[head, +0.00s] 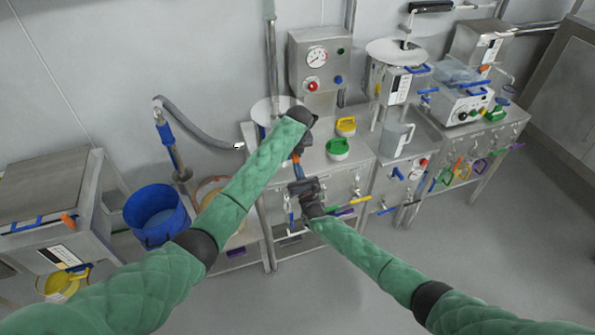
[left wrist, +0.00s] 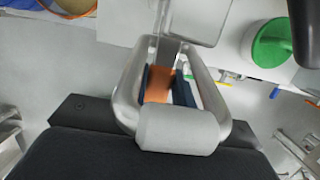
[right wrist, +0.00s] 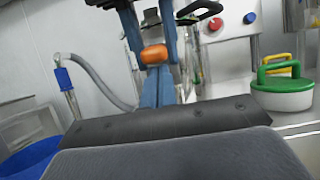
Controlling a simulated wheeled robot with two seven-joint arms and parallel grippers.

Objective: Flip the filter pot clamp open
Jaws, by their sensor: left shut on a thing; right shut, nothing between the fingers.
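A small orange piece (head: 297,157), apparently the clamp's grip, shows at the front edge of the steel bench, and in the left wrist view (left wrist: 158,86) and right wrist view (right wrist: 154,54). My left gripper (head: 298,149) reaches down to it and is shut on it; its dark blue fingers flank the piece in the left wrist view. A metal loop with a grey block (left wrist: 180,130) surrounds them there. My right gripper (head: 298,167) is shut and empty just below, its blue fingers pointing up close to the orange piece. Contact there is unclear. The filter pot is largely hidden.
A green-lidded pot (head: 338,149) and a yellow-handled piece (head: 346,126) stand right of the grippers. A gauge box (head: 318,65) rises behind. A blue bucket (head: 157,215) and grey hose (head: 200,130) are at left. The floor in front is clear.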

